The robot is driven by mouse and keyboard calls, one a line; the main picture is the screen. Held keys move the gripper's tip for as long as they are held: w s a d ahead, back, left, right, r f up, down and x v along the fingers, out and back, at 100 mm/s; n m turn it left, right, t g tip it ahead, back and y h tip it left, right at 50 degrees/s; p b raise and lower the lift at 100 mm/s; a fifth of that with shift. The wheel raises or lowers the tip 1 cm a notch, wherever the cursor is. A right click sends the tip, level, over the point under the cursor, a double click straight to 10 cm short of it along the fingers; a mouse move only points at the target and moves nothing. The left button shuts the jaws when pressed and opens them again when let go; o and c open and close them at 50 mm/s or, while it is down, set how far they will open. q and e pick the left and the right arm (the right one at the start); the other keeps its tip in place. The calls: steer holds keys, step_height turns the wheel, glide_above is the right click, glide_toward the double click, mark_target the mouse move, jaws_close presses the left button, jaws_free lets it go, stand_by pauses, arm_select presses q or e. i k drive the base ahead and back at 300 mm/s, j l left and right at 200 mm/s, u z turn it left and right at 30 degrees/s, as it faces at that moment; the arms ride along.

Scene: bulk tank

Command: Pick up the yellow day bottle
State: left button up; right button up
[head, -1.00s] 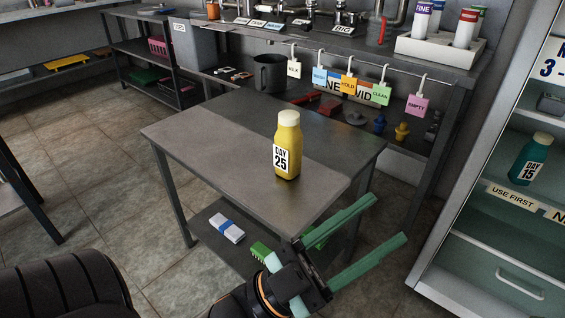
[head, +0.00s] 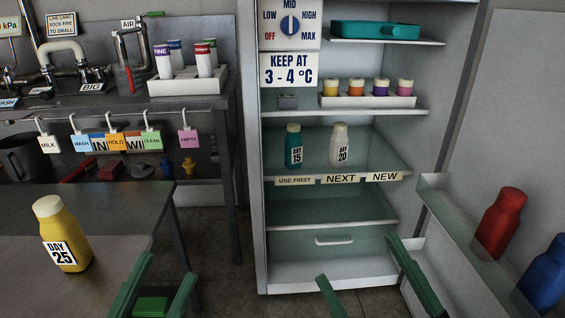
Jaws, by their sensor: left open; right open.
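The yellow day bottle (head: 76,227) stands upright on the grey metal table (head: 125,215) at the lower left of the head view. It has a cream cap and a white label reading DAY 25. My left gripper (head: 167,267) is open with its green fingers apart, to the right of the bottle and not touching it. My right gripper (head: 356,259) is open and empty in front of the fridge's lower part.
An open fridge (head: 330,272) holds a teal DAY 15 bottle (head: 293,147) and a white DAY 20 bottle (head: 340,146). Red (head: 500,222) and blue (head: 546,272) bottles sit in its door at right. Hanging tags line the back bench. The table around the yellow bottle looks clear.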

mark_target(65, 238)
steer(key=u, duration=1.25)
steer(key=j+z, duration=0.1)
steer(key=z, duration=0.2)
steer(key=j+z, duration=0.15)
steer(key=z, duration=0.2)
steer(key=j+z, duration=0.5)
steer(key=j, duration=0.35)
steer(key=k+j, duration=0.1)
steer(key=j, duration=0.35)
steer(key=k+j+z, duration=0.15)
steer(key=j, duration=0.3)
